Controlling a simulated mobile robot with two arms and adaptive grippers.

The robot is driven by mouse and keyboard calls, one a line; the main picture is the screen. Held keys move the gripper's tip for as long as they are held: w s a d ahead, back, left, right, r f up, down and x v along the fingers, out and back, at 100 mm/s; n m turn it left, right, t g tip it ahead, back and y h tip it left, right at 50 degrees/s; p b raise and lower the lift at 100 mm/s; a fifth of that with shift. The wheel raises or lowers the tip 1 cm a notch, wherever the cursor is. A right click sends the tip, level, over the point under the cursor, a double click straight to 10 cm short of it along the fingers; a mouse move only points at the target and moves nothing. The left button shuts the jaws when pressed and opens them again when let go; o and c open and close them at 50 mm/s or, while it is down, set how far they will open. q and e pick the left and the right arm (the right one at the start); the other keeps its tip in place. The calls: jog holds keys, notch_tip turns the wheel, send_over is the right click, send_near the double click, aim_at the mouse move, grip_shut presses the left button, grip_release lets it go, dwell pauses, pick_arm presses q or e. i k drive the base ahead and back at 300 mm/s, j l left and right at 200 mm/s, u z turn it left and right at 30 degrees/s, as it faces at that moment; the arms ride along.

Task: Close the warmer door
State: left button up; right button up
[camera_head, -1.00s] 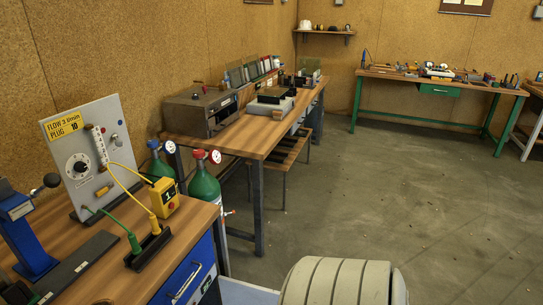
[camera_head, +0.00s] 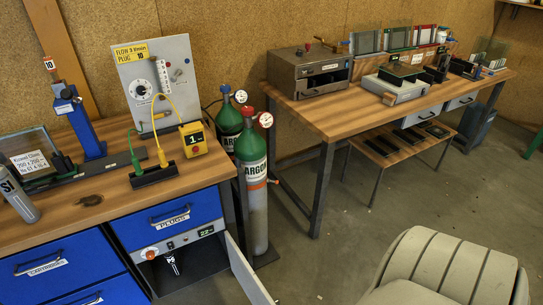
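Under the left bench is a cabinet compartment with a control strip (camera_head: 180,243) carrying an orange-red knob and a small display reading about 22. I take this to be the warmer. Its dark interior (camera_head: 196,268) is exposed, and something dark with pale markings is inside. A pale grey door panel (camera_head: 247,272) stands swung open at the right side of the compartment, its lower part cut off by the picture edge. Neither of my grippers is in view.
Green argon cylinders (camera_head: 251,160) stand just behind the door. Blue drawers (camera_head: 167,218) sit above and left of the compartment. A cream ribbed chair-like thing (camera_head: 440,265) is at lower right. Bare floor (camera_head: 320,262) lies between it and the door.

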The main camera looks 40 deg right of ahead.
aim_at(256, 292)
jog(key=l+u, duration=0.1)
jog(key=l, duration=0.4)
jog(key=k+l, duration=0.1)
jog(key=l, duration=0.35)
jog(key=l+u, duration=0.15)
jog(key=l, duration=0.35)
jog(key=k+l+u, duration=0.1)
jog(key=l, duration=0.35)
jog(key=k+l+u, duration=0.1)
jog(key=l, duration=0.4)
